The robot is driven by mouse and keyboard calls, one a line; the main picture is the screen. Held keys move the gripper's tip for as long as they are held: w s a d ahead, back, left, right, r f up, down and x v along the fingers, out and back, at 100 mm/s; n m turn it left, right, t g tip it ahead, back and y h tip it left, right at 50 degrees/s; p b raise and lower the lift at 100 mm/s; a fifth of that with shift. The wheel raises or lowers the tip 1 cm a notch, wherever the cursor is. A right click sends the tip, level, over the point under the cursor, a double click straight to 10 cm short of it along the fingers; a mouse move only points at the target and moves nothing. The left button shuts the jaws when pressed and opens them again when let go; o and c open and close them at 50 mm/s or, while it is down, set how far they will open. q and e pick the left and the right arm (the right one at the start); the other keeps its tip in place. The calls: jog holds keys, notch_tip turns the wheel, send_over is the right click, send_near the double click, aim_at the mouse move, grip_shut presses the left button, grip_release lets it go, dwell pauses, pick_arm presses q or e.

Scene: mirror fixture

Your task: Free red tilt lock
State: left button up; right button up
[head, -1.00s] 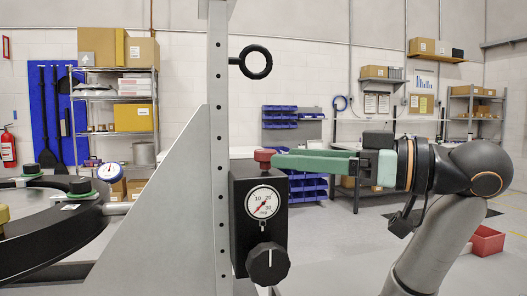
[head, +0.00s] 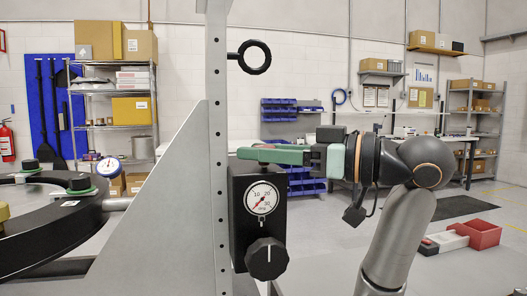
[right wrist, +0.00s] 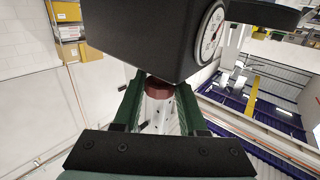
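The red tilt lock is a small red knob (right wrist: 158,88) on the black box (head: 240,222). In the head view my right gripper's green fingers hide it. In the right wrist view it sits between the two fingers near their tips. My right gripper (head: 256,152) reaches in level from the right across the top of the box. Its fingers (right wrist: 160,92) are apart around the knob; I cannot tell whether either touches it. The box carries a white dial (head: 261,198) marked in degrees and a black knob (head: 266,258) below. My left gripper is not in view.
A grey upright post (head: 217,130) with a gusset plate (head: 175,215) stands left of the box. A black curved frame (head: 55,230) lies at the left. Shelves and a workbench stand far behind.

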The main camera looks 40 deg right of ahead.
grip_shut()
jog(key=shift+n+y, duration=0.3)
jog(key=shift+y, duration=0.2)
jog(key=shift+n+g+y+b, duration=0.35)
jog(key=shift+n+g+y, duration=0.35)
jog(key=shift+y, duration=0.2)
jog(key=shift+n+g+y, duration=0.7)
jog(key=shift+y, duration=0.3)
jog(key=n+g+y+p, duration=0.1)
jog(key=n+g+y, duration=0.2)
jog(key=g, duration=0.1)
jog(key=shift+r+n+g+y, duration=0.1)
jog(key=shift+n+g+y, duration=0.2)
jog(key=shift+n+y, duration=0.1)
jog(key=shift+n+g+y, duration=0.4)
jog(key=shift+n+g, duration=0.2)
jog(key=shift+g, duration=0.1)
jog(key=shift+p, duration=0.35)
jog(key=shift+n+g, duration=0.4)
jog(key=shift+g, duration=0.1)
